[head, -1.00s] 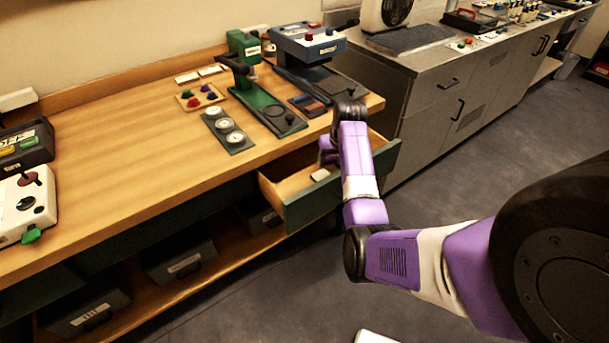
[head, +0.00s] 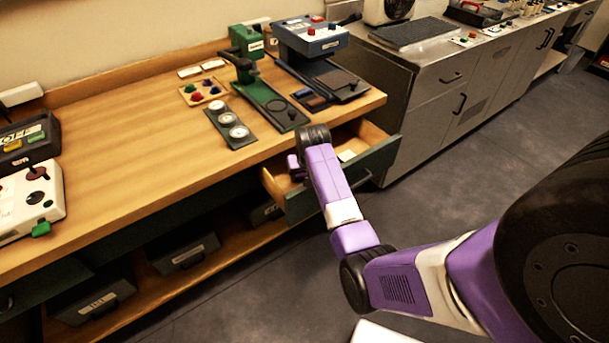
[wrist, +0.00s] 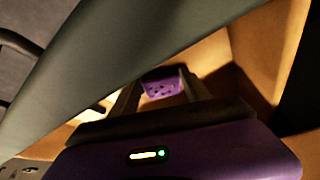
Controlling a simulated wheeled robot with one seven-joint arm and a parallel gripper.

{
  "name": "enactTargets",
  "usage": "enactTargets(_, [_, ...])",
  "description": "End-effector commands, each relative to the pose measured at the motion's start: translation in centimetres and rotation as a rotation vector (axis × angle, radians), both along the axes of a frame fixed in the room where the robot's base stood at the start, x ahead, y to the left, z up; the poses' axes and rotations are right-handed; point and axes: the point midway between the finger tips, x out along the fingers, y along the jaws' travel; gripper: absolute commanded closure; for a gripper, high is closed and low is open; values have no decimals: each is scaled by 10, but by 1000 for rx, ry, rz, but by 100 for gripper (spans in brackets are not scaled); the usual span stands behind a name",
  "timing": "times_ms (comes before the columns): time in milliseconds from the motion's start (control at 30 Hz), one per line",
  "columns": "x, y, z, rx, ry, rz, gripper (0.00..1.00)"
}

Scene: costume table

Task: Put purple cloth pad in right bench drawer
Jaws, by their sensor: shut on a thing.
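The purple cloth pad (wrist: 161,86) shows in the wrist view between the two fingers of my gripper (wrist: 160,95), which is shut on it. The right bench drawer (head: 378,160) is pulled open under the right end of the bench, with a dark green front and light wooden inside. In the wrist view the drawer's green front (wrist: 120,65) crosses close by at the upper left, and its wooden inside lies behind the pad.
A small white item (head: 347,155) lies in the drawer, right of my arm. The wooden bench top (head: 130,140) overhangs the drawer's back. A gauge panel (head: 231,128) and a green press (head: 270,105) stand near its edge. A steel cabinet (head: 430,100) stands to the right.

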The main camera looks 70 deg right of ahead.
Motion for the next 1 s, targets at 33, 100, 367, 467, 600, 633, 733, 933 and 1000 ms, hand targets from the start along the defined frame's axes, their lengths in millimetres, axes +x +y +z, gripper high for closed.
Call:
enactTargets(33, [-3,2,-5,9,7,-2,90])
enactTargets(100, [-3,2,-6,10,7,-2,90])
enactTargets(367, [-4,2,-9,12,10,-3,36])
enactTargets(467, [-4,2,-8,10,9,-3,36])
enactTargets(600, [-3,2,-7,8,7,-3,36])
enactTargets(633, [-3,2,-7,8,8,-2,36])
enactTargets(733, [-3,1,-3,7,6,-1,36])
enactTargets(933, [-8,9,21,5,4,-1,36])
enactTargets(1000, [-11,13,35,4,3,-1,36])
